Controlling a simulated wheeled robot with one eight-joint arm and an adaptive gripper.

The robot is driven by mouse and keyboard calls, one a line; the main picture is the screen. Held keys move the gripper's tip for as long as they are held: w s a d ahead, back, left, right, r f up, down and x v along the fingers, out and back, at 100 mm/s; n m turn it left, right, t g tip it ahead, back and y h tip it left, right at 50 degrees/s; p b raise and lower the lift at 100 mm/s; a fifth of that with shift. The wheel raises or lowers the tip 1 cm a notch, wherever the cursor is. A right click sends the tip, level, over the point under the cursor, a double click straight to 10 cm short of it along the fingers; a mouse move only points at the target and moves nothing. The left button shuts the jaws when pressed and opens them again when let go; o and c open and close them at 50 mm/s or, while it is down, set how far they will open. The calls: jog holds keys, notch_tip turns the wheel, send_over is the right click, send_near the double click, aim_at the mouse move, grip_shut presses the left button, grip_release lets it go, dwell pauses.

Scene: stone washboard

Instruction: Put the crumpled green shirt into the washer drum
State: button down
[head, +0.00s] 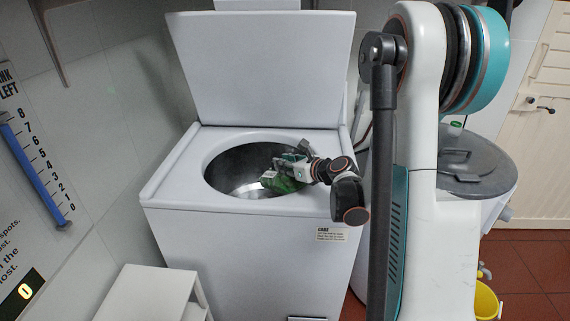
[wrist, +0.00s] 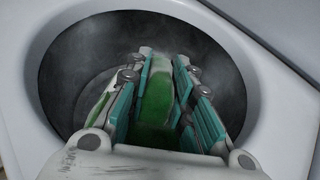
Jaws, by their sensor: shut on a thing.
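The crumpled green shirt (head: 279,183) is in my gripper (head: 283,170), over the right part of the washer's round opening. In the wrist view the green cloth (wrist: 158,105) lies between the two teal-padded fingers of my gripper (wrist: 163,80), which is shut on it. The washer drum (head: 235,168) is dark metal inside, and its lid stands up behind. In the wrist view the drum (wrist: 85,65) surrounds the fingers, which point into it. Part of the cloth is hidden by the fingers. I cannot tell how deep the cloth hangs.
The raised white lid (head: 262,65) stands behind the opening. The white washer rim (head: 165,178) surrounds the drum. A white stool (head: 150,290) stands at the front left. A grey-lidded bin (head: 475,160) and a yellow bucket (head: 486,300) are at the right.

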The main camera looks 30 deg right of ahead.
jog(key=c, duration=1.4)
grip_release()
jog(key=shift+s+a+f, duration=0.1)
jog(key=shift+s+f, duration=0.15)
jog(key=shift+f, duration=0.25)
jog(key=shift+s+a+f, duration=0.1)
jog(key=shift+s+f, duration=0.15)
jog(key=shift+f, duration=0.25)
jog(key=shift+o, duration=0.4)
jog(key=v, duration=0.7)
jog(key=r+v, duration=0.1)
jog(key=v, duration=0.3)
jog(key=shift+w+d+r, duration=0.1)
jog(key=shift+w+d, duration=0.05)
jog(key=shift+d, duration=0.2)
jog(key=shift+s+r, duration=0.35)
jog(key=shift+r, duration=0.1)
jog(key=shift+w, duration=0.1)
jog(key=shift+r, duration=0.1)
